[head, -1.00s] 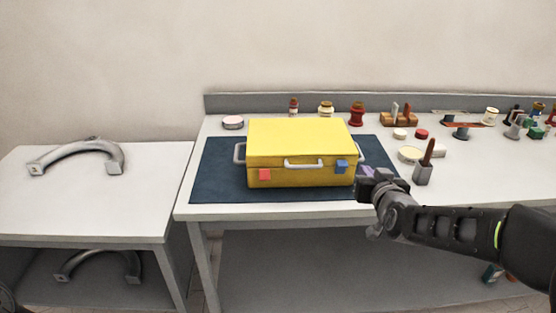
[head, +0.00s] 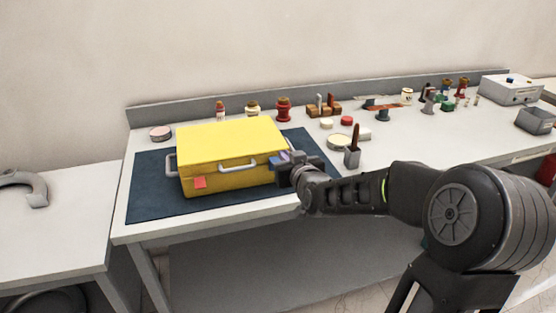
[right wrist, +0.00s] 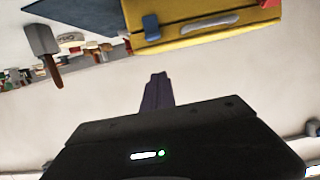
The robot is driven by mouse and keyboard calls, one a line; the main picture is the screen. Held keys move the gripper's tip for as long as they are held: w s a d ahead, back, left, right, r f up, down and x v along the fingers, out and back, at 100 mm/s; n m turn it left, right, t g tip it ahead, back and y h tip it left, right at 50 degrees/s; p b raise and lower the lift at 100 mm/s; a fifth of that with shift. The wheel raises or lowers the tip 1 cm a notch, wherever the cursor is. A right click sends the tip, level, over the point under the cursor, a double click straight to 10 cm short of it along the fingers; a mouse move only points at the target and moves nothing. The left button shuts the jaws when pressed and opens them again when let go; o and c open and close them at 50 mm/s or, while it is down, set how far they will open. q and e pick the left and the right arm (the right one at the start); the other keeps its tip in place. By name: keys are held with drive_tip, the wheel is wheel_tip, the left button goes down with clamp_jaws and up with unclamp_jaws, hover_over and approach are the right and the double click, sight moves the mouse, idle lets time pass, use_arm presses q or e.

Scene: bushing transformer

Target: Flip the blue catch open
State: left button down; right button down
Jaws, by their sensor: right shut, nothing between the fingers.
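The yellow case (head: 230,150) stands on a dark blue mat with its lid down. Its blue catch (right wrist: 151,27) is on the front, at the opposite end from the red catch (head: 200,183), with the handle (head: 238,165) between them. In the head view my right gripper largely hides the blue catch. My right gripper (head: 284,166) is at the case's front right corner. In the right wrist view its purple fingers (right wrist: 157,90) are together and empty, with a visible gap between them and the blue catch. My left gripper is out of view.
The dark mat (head: 150,200) lies on a white table. Behind and right of the case are several jars, a grey holder (head: 352,158) with a brown-handled tool, and a round pale tin (head: 340,142). A lower table (head: 55,225) stands at the left.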

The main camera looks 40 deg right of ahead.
drive_tip(key=w+d+f+p, duration=0.2)
drive_tip(key=w+f, duration=0.3)
drive_tip(key=w, duration=0.1)
drive_tip(key=shift+w+d+f+p, duration=0.15)
drive_tip(key=shift+f+p, duration=0.15)
drive_tip(key=shift+f, duration=0.1)
drive_tip(key=f+t+b, duration=0.1)
drive_tip(key=b, duration=0.7)
drive_tip(key=s+f+t+h+b, duration=0.1)
drive_tip(key=f+t+b, duration=0.1)
drive_tip(key=b, duration=0.7)
drive_tip(key=s+a+f+t+b, duration=0.1)
drive_tip(key=t+b, duration=0.1)
drive_tip(key=b, duration=0.6)
drive_tip(key=shift+s+f+h, duration=0.15)
drive_tip(key=shift+s+h, duration=0.05)
drive_tip(key=shift+h, duration=0.2)
drive_tip(key=shift+r, duration=0.6)
